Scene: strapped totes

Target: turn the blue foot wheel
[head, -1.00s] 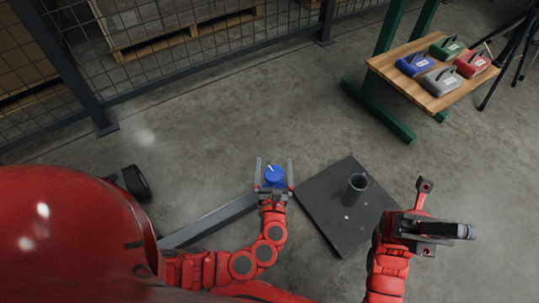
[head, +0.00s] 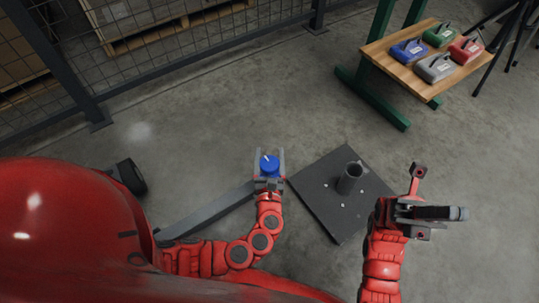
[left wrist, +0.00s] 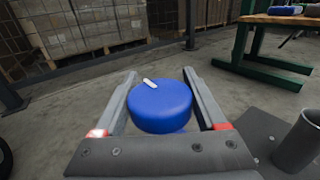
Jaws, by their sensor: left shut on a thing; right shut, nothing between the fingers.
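The blue foot wheel (head: 269,165) is a round blue knob with a white mark on top, at the end of a grey bar (head: 210,212) low over the floor. My left gripper (head: 269,160) has its two fingers on either side of the wheel and is shut on it. In the left wrist view the wheel (left wrist: 160,106) sits between the fingers, its white mark pointing to the upper left. My right gripper (head: 462,213) is shut and empty, off to the right, away from the wheel.
A dark square plate with a short upright tube (head: 350,178) lies just right of the wheel. A wooden bench (head: 405,72) with several coloured cases stands at the upper right. A mesh fence (head: 150,62) runs along the back. The floor between is clear.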

